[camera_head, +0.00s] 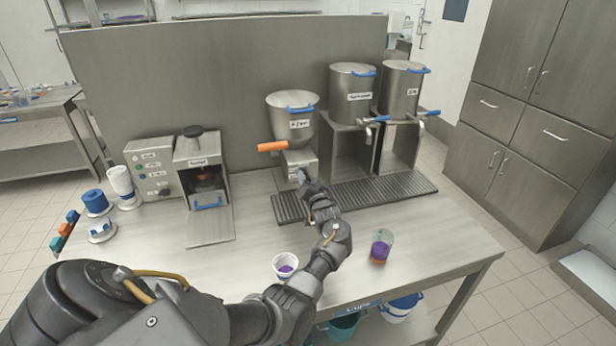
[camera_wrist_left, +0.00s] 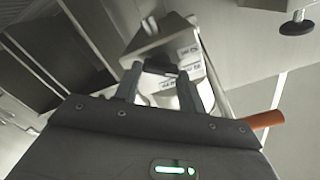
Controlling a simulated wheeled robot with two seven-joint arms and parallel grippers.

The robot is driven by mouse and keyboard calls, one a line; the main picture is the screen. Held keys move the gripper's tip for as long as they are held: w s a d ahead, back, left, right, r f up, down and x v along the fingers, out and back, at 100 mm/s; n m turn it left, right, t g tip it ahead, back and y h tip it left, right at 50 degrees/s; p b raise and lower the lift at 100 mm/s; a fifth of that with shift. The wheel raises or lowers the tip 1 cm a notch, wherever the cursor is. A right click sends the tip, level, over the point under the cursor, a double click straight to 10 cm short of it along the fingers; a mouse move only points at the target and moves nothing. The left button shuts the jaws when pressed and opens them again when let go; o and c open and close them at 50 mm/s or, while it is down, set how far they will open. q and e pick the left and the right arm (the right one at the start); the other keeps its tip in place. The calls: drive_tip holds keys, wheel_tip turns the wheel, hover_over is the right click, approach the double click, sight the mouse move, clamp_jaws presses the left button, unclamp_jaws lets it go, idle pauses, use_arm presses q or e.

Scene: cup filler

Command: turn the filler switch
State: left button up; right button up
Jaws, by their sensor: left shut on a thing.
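The filler (camera_head: 290,115) is a steel hopper with a blue handle and an orange lever (camera_head: 272,147), standing on a labelled steel base (camera_head: 298,158). My left gripper (camera_head: 303,178) reaches the front of that base, below the hopper. In the left wrist view, my left gripper (camera_wrist_left: 160,82) is shut on a small dark switch (camera_wrist_left: 160,68) between its two fingers. White labels sit beside it. The orange lever also shows in the left wrist view (camera_wrist_left: 267,120), to the right. In the head view my gripper hides the switch. My right gripper is not in view.
Two steel pots (camera_head: 353,93) with blue-handled taps stand right of the filler, behind a drip grate (camera_head: 385,192). A white cup (camera_head: 285,266) and a clear cup (camera_head: 381,246), both with purple contents, stand near my left arm. A control box (camera_head: 152,167) stands left.

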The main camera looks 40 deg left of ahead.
use_arm(q)
drive_tip(key=shift+m+p, duration=0.4)
drive_tip(key=shift+m, duration=0.4)
drive_tip(key=shift+f, duration=0.1)
drive_tip(key=o, duration=1)
drive_tip(key=b+v, duration=0.2)
drive_tip(key=v, duration=0.9)
drive_tip(key=shift+w, duration=0.1)
